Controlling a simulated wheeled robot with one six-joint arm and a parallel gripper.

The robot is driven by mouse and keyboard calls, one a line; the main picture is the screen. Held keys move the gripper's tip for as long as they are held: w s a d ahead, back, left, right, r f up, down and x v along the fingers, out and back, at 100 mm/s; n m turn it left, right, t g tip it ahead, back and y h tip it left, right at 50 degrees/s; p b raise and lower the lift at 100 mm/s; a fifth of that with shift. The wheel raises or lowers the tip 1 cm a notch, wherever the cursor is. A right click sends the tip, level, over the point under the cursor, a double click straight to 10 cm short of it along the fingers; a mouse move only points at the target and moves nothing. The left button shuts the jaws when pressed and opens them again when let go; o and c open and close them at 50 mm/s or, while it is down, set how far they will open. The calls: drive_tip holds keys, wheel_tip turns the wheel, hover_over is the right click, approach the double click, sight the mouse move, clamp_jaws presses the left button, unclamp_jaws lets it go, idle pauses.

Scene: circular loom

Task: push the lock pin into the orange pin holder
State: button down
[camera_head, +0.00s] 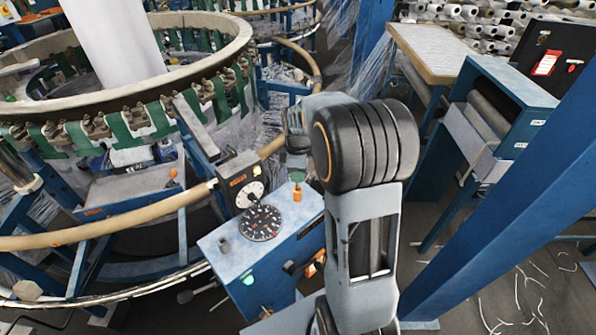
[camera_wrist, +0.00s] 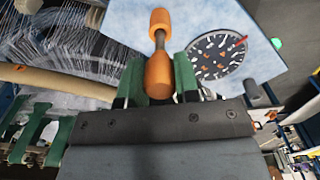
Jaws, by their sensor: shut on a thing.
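In the wrist view, my gripper (camera_wrist: 160,70) has its two green fingers on either side of the lock pin (camera_wrist: 159,77) and is shut on it. The pin has a thick orange grip and a thin dark shaft. The shaft points to the orange pin holder (camera_wrist: 159,20), and its end meets the holder in this view. I cannot tell how deep the tip sits. In the head view, the orange holder (camera_head: 297,195) stands on the blue control box (camera_head: 300,232), with a small green piece above it.
A black dial (camera_head: 260,222) lies on the box top beside the holder; it also shows in the wrist view (camera_wrist: 218,54). A gauge unit (camera_head: 241,181) stands behind it. The loom's ring (camera_head: 110,240) is at left and a blue post (camera_head: 500,165) at right.

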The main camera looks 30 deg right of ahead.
drive_tip(key=shift+f+b, duration=1.5)
drive_tip(key=shift+f, duration=0.6)
drive_tip(key=c, duration=0.8)
unclamp_jaws()
wheel_tip(320, 180, up, 14)
drive_tip(key=shift+f, duration=0.1)
